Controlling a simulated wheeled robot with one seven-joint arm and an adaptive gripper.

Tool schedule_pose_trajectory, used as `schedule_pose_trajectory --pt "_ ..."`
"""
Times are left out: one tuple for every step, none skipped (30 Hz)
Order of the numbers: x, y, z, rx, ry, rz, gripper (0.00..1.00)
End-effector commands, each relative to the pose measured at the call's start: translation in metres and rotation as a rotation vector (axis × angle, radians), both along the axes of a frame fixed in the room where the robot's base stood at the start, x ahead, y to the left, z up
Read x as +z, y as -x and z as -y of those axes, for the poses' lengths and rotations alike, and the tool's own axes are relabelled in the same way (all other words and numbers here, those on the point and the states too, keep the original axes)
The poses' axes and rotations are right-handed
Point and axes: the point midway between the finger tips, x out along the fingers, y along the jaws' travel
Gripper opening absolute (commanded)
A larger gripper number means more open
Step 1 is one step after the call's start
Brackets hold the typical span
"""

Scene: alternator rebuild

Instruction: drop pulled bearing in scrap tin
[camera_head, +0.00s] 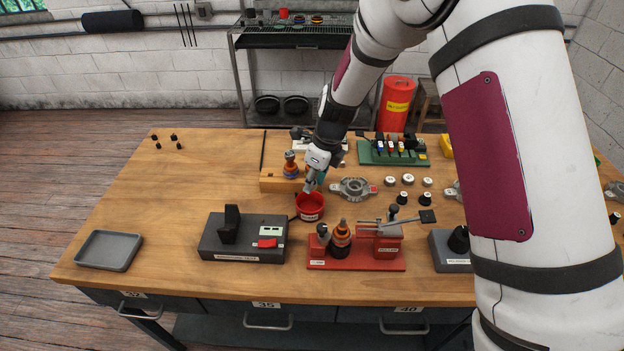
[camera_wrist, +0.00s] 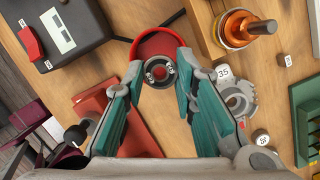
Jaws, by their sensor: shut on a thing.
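The red scrap tin (camera_head: 311,213) stands on the wooden bench, left of centre in the head view. My gripper (camera_head: 308,188) points down right above the tin. In the wrist view, my gripper (camera_wrist: 159,73) is shut on the small round bearing (camera_wrist: 158,71), a dark and silver ring with a reddish middle. The red tin (camera_wrist: 158,43) lies below and behind the bearing there, partly covered by it and the fingers. I cannot tell exactly how high the bearing is above the tin's rim. In the head view the bearing is too small to make out.
A red press fixture (camera_head: 360,262) and a dark box with a red switch (camera_head: 240,250) stand in front of the tin. A wooden block with a copper-coloured rotor (camera_head: 290,168) is behind it.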

Motion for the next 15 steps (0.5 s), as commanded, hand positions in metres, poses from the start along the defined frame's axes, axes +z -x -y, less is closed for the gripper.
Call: schedule_pose_trajectory --pt "0.0 0.001 -0.002 -0.016 -0.002 0.0 0.0" --pt "-0.001 0.001 -0.002 -0.022 -0.003 0.0 0.0" --pt "-0.002 0.0 -0.003 -0.029 -0.003 0.0 0.0" --pt "-0.003 0.0 -0.003 -0.033 -0.004 0.0 0.0" --pt "-0.004 0.0 -0.003 -0.033 -0.004 0.0 0.0" --pt "-0.007 0.0 -0.003 -0.033 -0.004 0.0 0.0" --pt "-0.009 0.0 -0.003 -0.033 -0.004 -0.001 0.0" --pt "-0.011 0.0 -0.002 -0.033 -0.004 -0.002 0.0" --pt "-0.015 0.0 -0.003 -0.032 -0.004 -0.003 0.0" --pt "-0.017 0.0 -0.003 -0.032 -0.004 -0.003 0.0" --pt "-0.02 0.0 -0.003 -0.031 -0.004 -0.003 0.0" --pt "-0.024 0.0 -0.003 -0.031 -0.004 -0.003 0.0" --pt "-0.026 0.0 -0.003 -0.031 -0.004 -0.003 0.0" --pt "-0.029 0.0 -0.003 -0.031 -0.004 -0.003 0.0" --pt "-0.032 0.0 -0.002 -0.031 -0.003 -0.002 0.0"
